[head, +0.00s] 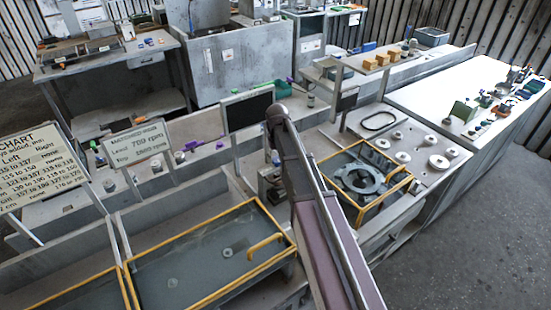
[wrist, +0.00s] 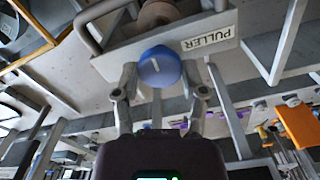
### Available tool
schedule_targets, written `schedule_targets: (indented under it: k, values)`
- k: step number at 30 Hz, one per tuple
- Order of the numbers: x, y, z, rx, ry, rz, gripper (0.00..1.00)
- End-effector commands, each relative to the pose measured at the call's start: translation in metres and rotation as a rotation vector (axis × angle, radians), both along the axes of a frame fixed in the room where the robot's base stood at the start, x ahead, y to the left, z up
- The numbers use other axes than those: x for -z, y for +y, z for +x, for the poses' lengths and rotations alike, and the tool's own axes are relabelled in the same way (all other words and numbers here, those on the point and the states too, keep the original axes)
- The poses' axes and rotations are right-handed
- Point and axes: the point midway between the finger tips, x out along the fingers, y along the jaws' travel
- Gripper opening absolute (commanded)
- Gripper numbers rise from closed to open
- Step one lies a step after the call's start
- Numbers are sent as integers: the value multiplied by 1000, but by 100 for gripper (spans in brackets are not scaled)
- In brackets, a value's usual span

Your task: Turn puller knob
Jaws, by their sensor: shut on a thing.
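The puller knob (wrist: 159,66) is a blue round knob with a white line on its face. In the wrist view it sits at the front of the grey block labelled PULLER (wrist: 208,39). My gripper (wrist: 160,83) has one finger on each side of the knob and is shut on it. In the head view my arm hides the knob and my fingertips. Part of the puller stand (head: 270,183) shows just left of my arm.
A yellow-framed bin (head: 364,179) with a grey ring part stands right of my arm. A larger yellow-framed tray (head: 208,262) lies at the left. Round discs (head: 438,162) sit on the right bench. Two sign boards (head: 137,143) stand at the left.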

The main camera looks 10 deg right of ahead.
Motion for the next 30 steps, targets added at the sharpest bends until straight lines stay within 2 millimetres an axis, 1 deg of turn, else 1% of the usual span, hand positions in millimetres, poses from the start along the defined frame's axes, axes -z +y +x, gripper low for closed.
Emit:
schedule_targets:
  k: [1, 12, 18, 24, 30]
  values:
    - [0, -1, -4, 46, 8, -2, 7]
    - [0, 0, -4, 388, 7, -2, 7]
    - [0, 1, -4, 533, 7, -2, 7]
    - [0, 1, -4, 622, 7, -2, 7]
    - [0, 1, -4, 657, 7, -2, 7]
